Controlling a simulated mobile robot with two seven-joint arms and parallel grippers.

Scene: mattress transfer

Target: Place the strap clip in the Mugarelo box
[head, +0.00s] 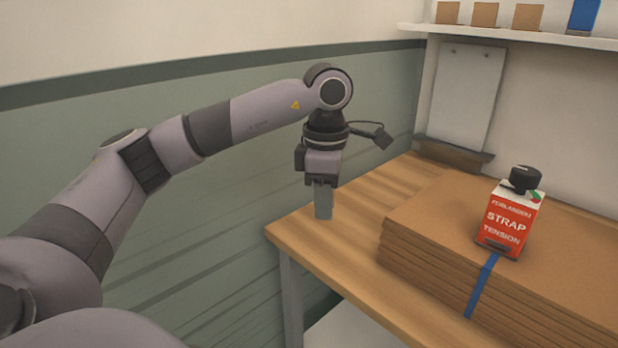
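My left gripper (323,201) points straight down above the near left corner of the wooden table. Its fingers show as one narrow grey block, so I cannot tell whether they are apart or closed. Nothing is clearly seen between them. I cannot make out a strap clip or any box with the name Mugarelo. A red and white box (507,222), lettered "STRAP TENSION", stands upright on a stack of flat brown cardboard (440,207), well to the right of the gripper. A black knob (525,178) sits on top of it. My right gripper is out of view.
A blue strap (481,287) runs down the front of the stack below the red box. The wooden table (345,255) is bare at its left end. A clipboard (466,95) leans on the wall. A white shelf (500,36) holds small brown boxes and a blue item.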

